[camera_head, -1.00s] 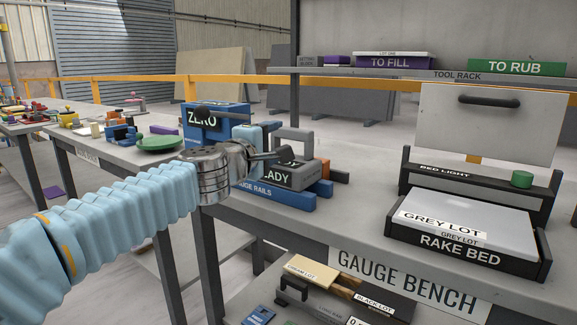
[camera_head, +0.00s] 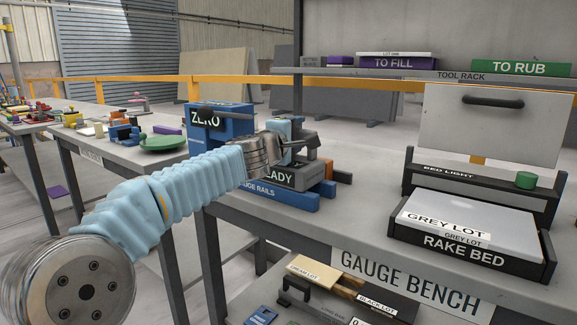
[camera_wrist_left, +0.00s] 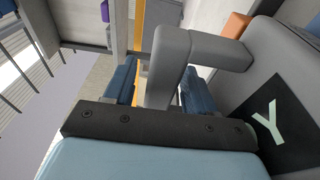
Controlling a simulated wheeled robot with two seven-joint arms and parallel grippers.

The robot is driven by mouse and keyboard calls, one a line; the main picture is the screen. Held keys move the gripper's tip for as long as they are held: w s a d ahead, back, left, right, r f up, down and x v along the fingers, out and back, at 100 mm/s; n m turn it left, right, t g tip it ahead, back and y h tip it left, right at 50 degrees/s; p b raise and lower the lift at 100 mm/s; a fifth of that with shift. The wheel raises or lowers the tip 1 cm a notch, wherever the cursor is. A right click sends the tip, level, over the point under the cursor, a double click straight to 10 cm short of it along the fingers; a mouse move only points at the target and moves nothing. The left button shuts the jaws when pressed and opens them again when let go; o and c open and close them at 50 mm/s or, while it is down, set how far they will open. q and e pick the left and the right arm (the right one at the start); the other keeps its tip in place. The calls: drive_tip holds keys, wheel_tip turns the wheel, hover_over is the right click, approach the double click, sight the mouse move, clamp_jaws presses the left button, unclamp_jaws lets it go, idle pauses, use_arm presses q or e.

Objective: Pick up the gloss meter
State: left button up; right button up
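The gloss meter is a grey block with a dark label, its visible letters reading "ADY" (camera_head: 297,178). It rests on the blue gauge rails (camera_head: 262,190) on the gauge bench. My left gripper (camera_head: 303,145) is at its top and hides much of its handle in the head view. In the left wrist view, the grey handle (camera_wrist_left: 165,70) rises between my two dark blue fingers, and the gripper (camera_wrist_left: 158,88) is open, with a gap visible on the left side. The label's "Y" shows on the grey body (camera_wrist_left: 255,60) at right. My right gripper is out of view.
A blue box marked ZERO (camera_head: 205,120) stands just left of the gloss meter. An orange block (camera_head: 326,188) is at its right. The rake bed (camera_head: 440,252) with a grey lot panel is farther right. Bare bench top (camera_head: 365,205) lies between.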

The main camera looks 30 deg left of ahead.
use_arm(q)
clamp_jaws()
idle(1.2)
